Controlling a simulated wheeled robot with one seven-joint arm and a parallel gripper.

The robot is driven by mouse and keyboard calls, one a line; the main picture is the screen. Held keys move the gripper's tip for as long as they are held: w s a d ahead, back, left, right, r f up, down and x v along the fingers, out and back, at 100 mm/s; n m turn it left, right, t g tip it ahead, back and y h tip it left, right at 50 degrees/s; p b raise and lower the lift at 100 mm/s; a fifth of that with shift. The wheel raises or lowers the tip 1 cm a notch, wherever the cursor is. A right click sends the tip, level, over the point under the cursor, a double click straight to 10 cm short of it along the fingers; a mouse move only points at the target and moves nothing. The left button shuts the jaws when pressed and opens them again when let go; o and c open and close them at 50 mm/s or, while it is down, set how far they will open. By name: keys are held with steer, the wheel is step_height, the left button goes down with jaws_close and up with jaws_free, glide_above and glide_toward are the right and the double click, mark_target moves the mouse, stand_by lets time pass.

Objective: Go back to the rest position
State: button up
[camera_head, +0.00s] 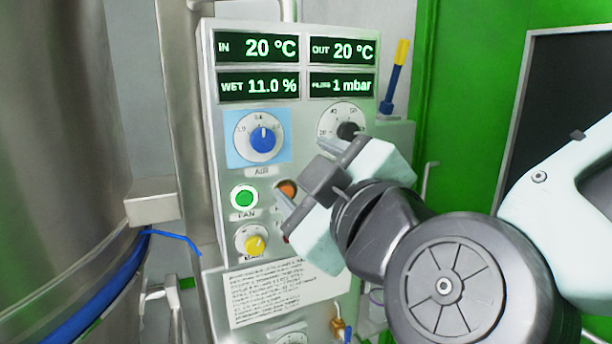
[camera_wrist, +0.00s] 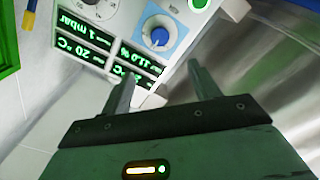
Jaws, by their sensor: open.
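My gripper (camera_head: 312,172) is in front of the right part of a grey control panel (camera_head: 222,195) in the head view, its fingers pointing toward the panel. It is open and empty. In the wrist view my gripper (camera_wrist: 160,82) shows two separated fingers with nothing between them, and the panel's blue knob (camera_wrist: 159,37) lies beyond them. My gripper and arm partly cover an orange button (camera_head: 287,190) and other controls at the panel's right. Whether the fingers touch the panel I cannot tell.
The panel carries a blue air knob (camera_head: 263,139), a green fan button (camera_head: 243,197), a yellow knob (camera_head: 255,244) and lit displays (camera_head: 258,86). A large steel vessel (camera_head: 65,150) stands at the left. A green wall (camera_head: 475,100) with a dark framed pane (camera_head: 570,95) is at the right.

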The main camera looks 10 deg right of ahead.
steer(key=shift+f, duration=0.1)
steer(key=s+a+f+g+y, duration=0.1)
steer(key=s+a+f+g, duration=0.15)
steer(key=f+g, duration=0.35)
steer(key=s+a+f+g+y, duration=0.1)
steer(key=s+f+g, duration=0.2)
steer(key=f+g, duration=0.35)
steer(key=s+d+f+m+g+h, duration=0.4)
steer(key=d+f, duration=0.5)
steer(key=d, duration=0.3)
steer(key=s+g+h, duration=0.1)
steer(key=s+h, duration=0.1)
steer(key=s, duration=0.1)
steer(key=shift+s+d+f+m, duration=0.15)
steer(key=shift+s+f+m, duration=0.05)
steer(key=shift+s+m, duration=0.1)
